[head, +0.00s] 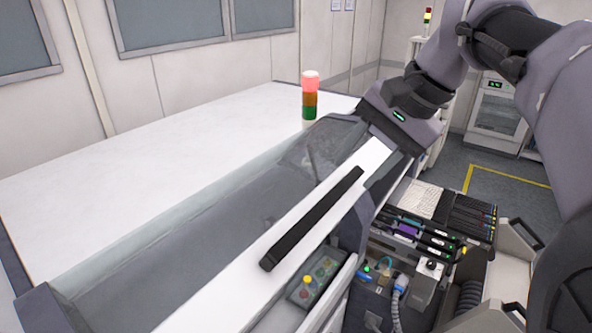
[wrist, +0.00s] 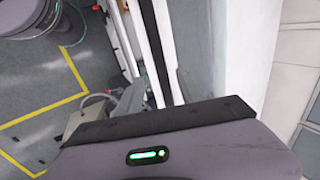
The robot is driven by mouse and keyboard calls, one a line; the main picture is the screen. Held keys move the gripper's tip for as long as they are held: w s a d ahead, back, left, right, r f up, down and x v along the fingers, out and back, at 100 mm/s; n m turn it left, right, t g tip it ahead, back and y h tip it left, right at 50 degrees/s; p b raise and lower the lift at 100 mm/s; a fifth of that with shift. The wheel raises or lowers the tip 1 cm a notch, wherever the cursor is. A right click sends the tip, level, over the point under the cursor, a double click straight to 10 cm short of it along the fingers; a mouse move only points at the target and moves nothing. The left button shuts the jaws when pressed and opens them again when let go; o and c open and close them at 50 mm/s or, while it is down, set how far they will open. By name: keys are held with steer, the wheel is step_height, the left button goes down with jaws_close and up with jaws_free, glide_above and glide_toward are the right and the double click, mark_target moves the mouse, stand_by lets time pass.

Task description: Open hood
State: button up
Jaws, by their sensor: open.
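The hood (head: 215,205) is a long cover with a see-through grey panel and a white front edge. It looks closed over the machine. A long black handle (head: 312,218) is fixed on the white edge. My gripper (head: 383,135) is at the far end of the hood, past the handle's far end and apart from the handle. Its jaws are open, but the fingertips are hard to make out.
A signal tower (head: 310,95) with a lit red top stands behind the hood. A control panel with buttons (head: 318,278) is below the front edge. A feeder trolley (head: 430,225) with cables and feeders stands at the right. Yellow floor lines (head: 510,178) mark open floor beyond.

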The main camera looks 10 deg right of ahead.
mark_target(327, 202)
steer(key=b+x, duration=0.1)
steer(key=x, duration=0.8)
steer(key=shift+s+a+f, duration=0.1)
steer(key=shift+a+f, duration=0.15)
steer(key=shift+w+a+f, duration=0.1)
steer(key=shift+w+f, duration=0.15)
steer(key=shift+f, duration=0.1)
steer(key=shift+s+r, duration=0.1)
steer(key=shift+s, duration=0.1)
jaws_close()
steer(key=shift+w, duration=0.1)
